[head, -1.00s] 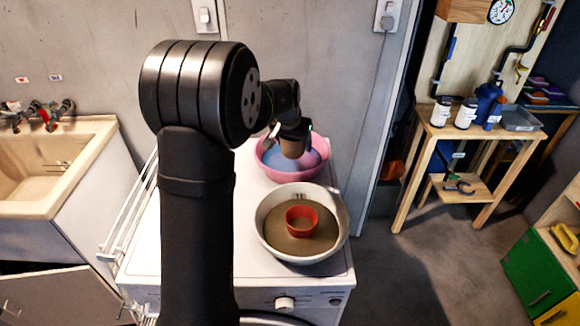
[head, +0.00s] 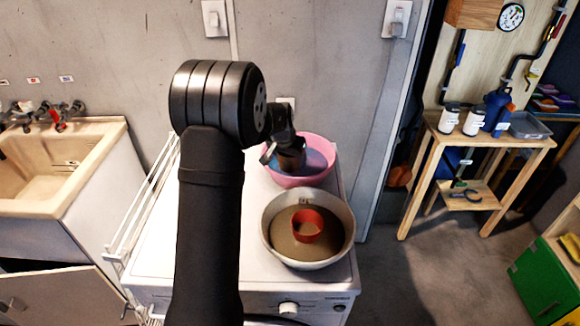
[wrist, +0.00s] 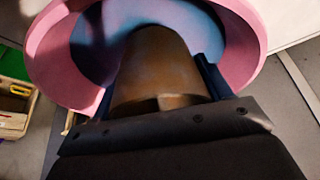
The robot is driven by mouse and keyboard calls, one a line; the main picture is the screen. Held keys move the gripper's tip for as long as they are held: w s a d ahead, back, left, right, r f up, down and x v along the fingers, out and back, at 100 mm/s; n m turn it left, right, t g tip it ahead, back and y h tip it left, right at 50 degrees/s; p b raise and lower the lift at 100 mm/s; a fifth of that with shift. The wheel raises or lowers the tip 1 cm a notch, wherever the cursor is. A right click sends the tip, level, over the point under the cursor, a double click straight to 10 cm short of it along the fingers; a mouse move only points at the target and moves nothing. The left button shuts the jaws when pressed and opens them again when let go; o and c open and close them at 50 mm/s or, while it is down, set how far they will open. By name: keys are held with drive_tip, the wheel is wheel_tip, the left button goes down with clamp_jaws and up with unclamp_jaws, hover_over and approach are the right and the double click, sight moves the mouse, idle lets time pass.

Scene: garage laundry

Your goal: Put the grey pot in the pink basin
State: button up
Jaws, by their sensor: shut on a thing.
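The pot (head: 292,160) looks brownish grey and is held in my gripper (head: 286,151), which is shut on it. In the head view it is tilted and overlaps the left part of the pink basin (head: 323,178). The pink basin has a blue inside and stands at the back of the white machine. In the wrist view the pot (wrist: 157,65) sits between my fingers (wrist: 158,90), in front of the basin's blue inside and pink wall (wrist: 52,55). Whether the pot touches the basin's floor cannot be told.
A pale bowl (head: 343,245) with a brown inside holds a small red pot (head: 307,226), in front of the pink basin. Both stand on the white machine (head: 200,265). A drying rack (head: 150,205) and sink (head: 60,180) are left; a wooden bench (head: 480,140) is right.

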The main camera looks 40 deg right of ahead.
sight(290, 166)
drive_tip(key=shift+f, duration=2)
drive_tip(key=shift+f, duration=0.1)
drive_tip(key=o, duration=1)
drive_tip(key=shift+c, duration=0.2)
drive_tip(key=v, duration=1.2)
